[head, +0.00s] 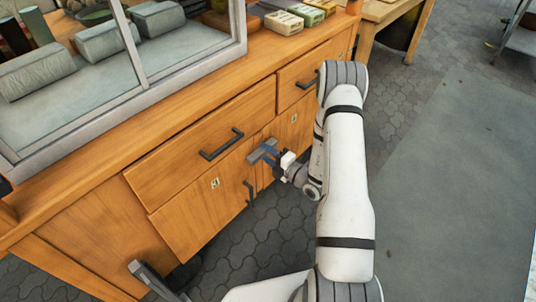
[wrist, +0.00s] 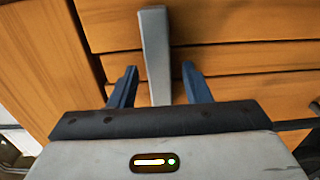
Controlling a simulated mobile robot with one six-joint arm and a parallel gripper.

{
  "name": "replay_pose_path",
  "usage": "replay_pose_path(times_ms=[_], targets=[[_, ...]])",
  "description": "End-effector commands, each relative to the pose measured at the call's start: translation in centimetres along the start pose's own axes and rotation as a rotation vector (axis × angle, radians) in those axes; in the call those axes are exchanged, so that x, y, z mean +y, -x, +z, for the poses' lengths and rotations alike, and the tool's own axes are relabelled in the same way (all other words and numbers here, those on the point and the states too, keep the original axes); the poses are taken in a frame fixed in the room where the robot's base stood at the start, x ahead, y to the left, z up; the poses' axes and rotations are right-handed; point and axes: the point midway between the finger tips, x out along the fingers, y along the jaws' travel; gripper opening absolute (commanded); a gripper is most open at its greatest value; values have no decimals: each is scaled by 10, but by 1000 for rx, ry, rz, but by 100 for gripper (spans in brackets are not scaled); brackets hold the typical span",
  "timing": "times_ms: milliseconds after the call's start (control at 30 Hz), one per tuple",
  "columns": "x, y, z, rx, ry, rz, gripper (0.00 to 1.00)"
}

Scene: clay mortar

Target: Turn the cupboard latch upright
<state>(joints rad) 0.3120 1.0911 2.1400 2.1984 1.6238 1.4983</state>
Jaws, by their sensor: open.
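The latch (wrist: 155,50) is a plain grey bar on the orange wooden cupboard front. In the wrist view it runs nearly along the picture's vertical, with its lower end between my fingers. My gripper (wrist: 159,88) is open, with one dark blue finger on each side of the bar and a gap visible on both sides. In the head view my gripper (head: 268,151) is at the cupboard front, between the two lower doors. There the fingers and the latch overlap, so I cannot tell the latch's true tilt.
A drawer with a dark handle (head: 222,144) is just above and left of my gripper. A lower door has a dark upright handle (head: 250,193). A glass display case (head: 150,70) stands on the counter.

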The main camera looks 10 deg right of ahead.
Motion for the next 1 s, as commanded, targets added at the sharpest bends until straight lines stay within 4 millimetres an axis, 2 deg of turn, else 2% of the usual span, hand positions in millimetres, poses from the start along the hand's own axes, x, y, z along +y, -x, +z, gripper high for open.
replay_pose_path(times_ms=[167,700,1000], targets=[[0,0,0,0,0,0,43],[0,1,0,-1,0,-1,0],[0,1,1,-3,39,-1,0]])
